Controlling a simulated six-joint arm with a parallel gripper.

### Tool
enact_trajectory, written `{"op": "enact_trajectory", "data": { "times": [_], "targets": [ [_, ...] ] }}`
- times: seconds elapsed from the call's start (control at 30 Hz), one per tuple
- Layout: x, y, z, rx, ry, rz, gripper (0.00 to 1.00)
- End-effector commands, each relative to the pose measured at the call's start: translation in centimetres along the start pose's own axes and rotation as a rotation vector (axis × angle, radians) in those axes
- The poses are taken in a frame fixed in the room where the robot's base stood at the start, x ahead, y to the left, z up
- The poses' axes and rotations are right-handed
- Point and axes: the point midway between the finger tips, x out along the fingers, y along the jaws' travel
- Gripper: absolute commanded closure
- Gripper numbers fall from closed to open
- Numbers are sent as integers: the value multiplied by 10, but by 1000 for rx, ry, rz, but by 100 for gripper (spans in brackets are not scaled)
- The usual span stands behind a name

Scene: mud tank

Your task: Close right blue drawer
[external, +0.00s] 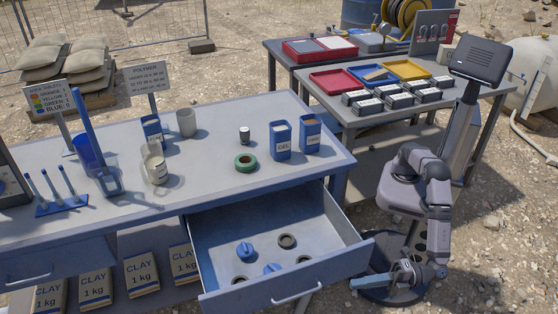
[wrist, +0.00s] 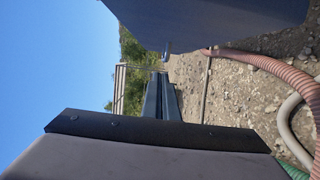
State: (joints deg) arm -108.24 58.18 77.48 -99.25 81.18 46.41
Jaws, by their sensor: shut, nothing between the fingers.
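The right blue drawer (external: 340,252) under the blue table stands pulled well out in the external view. Its front panel carries a pale handle (external: 298,297). Inside lie blue caps (external: 245,249) and dark rings (external: 287,241). My gripper (external: 356,283) is low, just right of the drawer front, with its fingers pointing left. It is shut and empty. Its blue-grey fingers (wrist: 162,98) show in the wrist view. A blue surface fills the top of that view; I cannot tell for sure whether it is the drawer. Whether the fingers touch the drawer is unclear.
The table top (external: 225,185) holds a green tape roll (external: 246,163), blue GEL containers (external: 281,139) and cups. Clay bags (external: 140,274) sit below. A second table (external: 350,115) with trays stands behind. Gravel lies around my base; hoses (wrist: 265,70) show in the wrist view.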

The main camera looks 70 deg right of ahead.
Motion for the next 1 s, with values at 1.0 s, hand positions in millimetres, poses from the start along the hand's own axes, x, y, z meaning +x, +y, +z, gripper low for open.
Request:
{"op": "enact_trajectory", "data": {
  "times": [1.0],
  "targets": [
    [75,-1,40,0,-1,-2,100]
  ]
}}
